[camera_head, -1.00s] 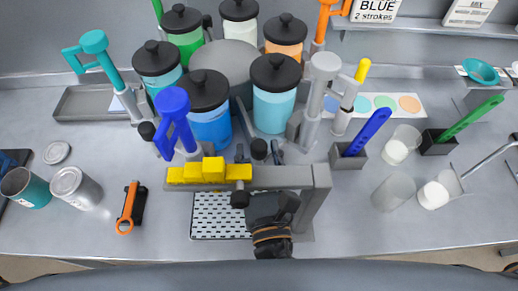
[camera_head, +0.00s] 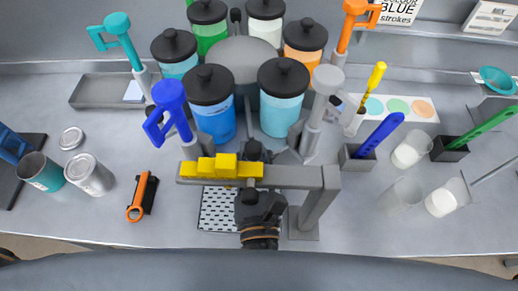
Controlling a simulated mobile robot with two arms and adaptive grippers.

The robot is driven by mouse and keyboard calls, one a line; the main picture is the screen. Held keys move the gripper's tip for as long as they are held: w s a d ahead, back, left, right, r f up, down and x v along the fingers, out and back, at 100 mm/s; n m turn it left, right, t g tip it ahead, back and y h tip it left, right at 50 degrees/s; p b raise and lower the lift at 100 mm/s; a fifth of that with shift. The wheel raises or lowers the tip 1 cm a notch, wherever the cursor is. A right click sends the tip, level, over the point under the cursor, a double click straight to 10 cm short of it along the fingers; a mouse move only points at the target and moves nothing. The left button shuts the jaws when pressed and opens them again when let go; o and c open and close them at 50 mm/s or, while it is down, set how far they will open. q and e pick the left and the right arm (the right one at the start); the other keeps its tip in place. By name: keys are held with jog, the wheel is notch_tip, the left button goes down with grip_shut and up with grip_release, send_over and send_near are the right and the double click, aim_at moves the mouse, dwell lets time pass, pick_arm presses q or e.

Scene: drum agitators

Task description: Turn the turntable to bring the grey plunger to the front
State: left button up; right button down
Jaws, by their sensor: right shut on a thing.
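The turntable's grey hub (camera_head: 240,52) sits in a ring of lidded jars. The grey plunger (camera_head: 325,82) stands at the turntable's front right. The blue plunger (camera_head: 170,95) is at the front left, the teal plunger (camera_head: 119,32) at the back left and the orange plunger (camera_head: 352,15) at the back right. My right gripper (camera_head: 253,152) reaches in from the front, beyond the grey bar, at the turntable's near edge. It is shut on what looks like a dark turntable knob, mostly hidden by the fingers.
The grey bar (camera_head: 290,177) with yellow blocks (camera_head: 222,165) crosses over my right arm. Its post (camera_head: 318,205) stands just right of it. A blue-handled tool's holder (camera_head: 357,158) and clear cups (camera_head: 410,150) stand at right, metal cups (camera_head: 88,174) at left.

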jog(key=c, duration=1.4)
grip_release()
jog(key=shift+f, duration=0.1)
jog(key=o, duration=0.3)
jog(key=shift+s+d, duration=0.1)
jog(key=shift+o, duration=0.2)
jog(key=shift+s, duration=0.1)
